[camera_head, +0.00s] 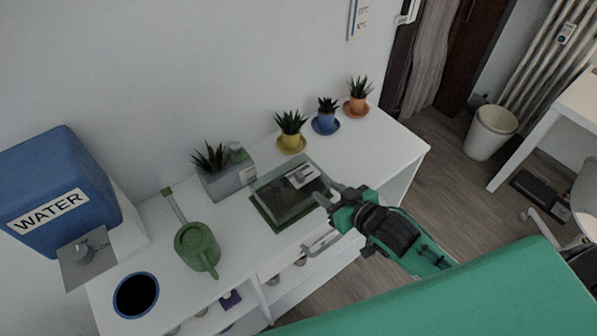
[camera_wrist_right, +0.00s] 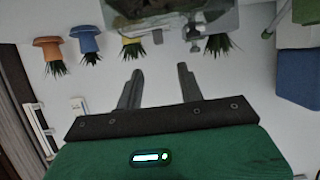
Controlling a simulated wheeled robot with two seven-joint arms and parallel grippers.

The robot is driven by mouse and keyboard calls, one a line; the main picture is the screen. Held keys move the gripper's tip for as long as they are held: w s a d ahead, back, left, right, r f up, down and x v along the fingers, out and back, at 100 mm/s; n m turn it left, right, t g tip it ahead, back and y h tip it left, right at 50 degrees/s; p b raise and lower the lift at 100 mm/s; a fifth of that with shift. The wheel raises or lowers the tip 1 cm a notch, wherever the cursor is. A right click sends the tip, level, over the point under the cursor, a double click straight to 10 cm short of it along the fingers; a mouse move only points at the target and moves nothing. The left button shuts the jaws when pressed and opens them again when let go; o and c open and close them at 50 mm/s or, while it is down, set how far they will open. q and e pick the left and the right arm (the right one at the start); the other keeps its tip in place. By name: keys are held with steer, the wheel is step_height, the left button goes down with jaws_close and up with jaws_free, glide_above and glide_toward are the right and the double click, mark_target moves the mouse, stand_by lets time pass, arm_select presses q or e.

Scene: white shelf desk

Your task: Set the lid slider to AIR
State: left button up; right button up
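A low glass terrarium box (camera_head: 277,207) with a green base stands on the white shelf top. A light label plate with a small slider (camera_head: 301,176) lies on its lid, towards the far right corner; the slider's setting and lettering are too small to read. My right gripper (camera_head: 314,224) is just right of the box, its fingers spread and empty. In the right wrist view the gripper (camera_wrist_right: 160,71) is open, with the box (camera_wrist_right: 172,17) beyond its fingertips at the top of the picture. My left gripper is not in view.
Potted plants in yellow (camera_head: 291,143), blue (camera_head: 325,122) and orange (camera_head: 358,105) pots stand behind the box. A grey planter (camera_head: 228,180) and green watering can (camera_head: 198,248) are left of it. A blue WATER tank (camera_head: 55,185) stands far left.

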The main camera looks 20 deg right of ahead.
mark_target(302, 175)
steer(key=p+x, duration=0.2)
steer(key=x, duration=1.1)
steer(key=shift+f, duration=0.1)
jaws_close()
steer(key=shift+d, duration=0.15)
